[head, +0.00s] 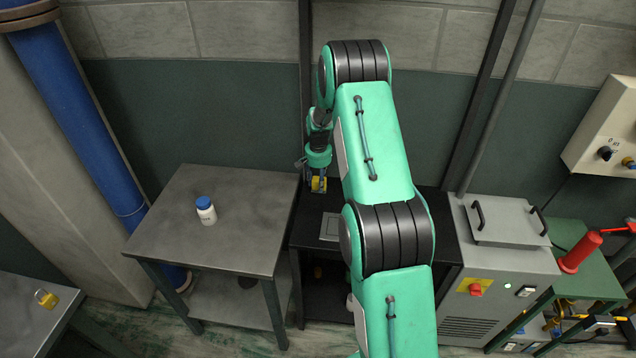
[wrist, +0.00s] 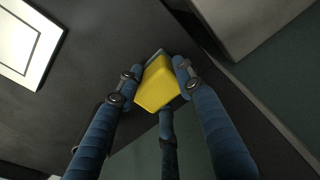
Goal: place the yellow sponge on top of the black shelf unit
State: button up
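The yellow sponge (head: 318,184) is at the back left corner of the black shelf unit (head: 308,234), at the level of its top. In the wrist view the sponge (wrist: 157,85) sits between the fingertips of my gripper (wrist: 156,78), with a finger against each side. My gripper is shut on it. The dark shelf top (wrist: 85,60) lies just beyond the sponge. I cannot tell whether the sponge rests on it or is slightly above. In the head view my arm hides the middle of the shelf unit.
A grey metal table (head: 215,240) with a white, blue-capped bottle (head: 206,211) stands to the left. A flat grey-white plate (head: 330,227) lies on the shelf top. A grey machine (head: 505,260) stands to the right. A yellow padlock (head: 46,299) is on another table at far left.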

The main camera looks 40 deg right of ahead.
jog(key=o, duration=0.4)
jog(key=shift+r, duration=0.1)
jog(key=r, duration=0.4)
jog(key=r+p, duration=0.1)
jog(key=r, duration=0.3)
jog(key=r+p, duration=0.1)
jog(key=r, duration=0.3)
jog(key=shift+s+a, duration=0.2)
jog(key=shift+s, duration=0.15)
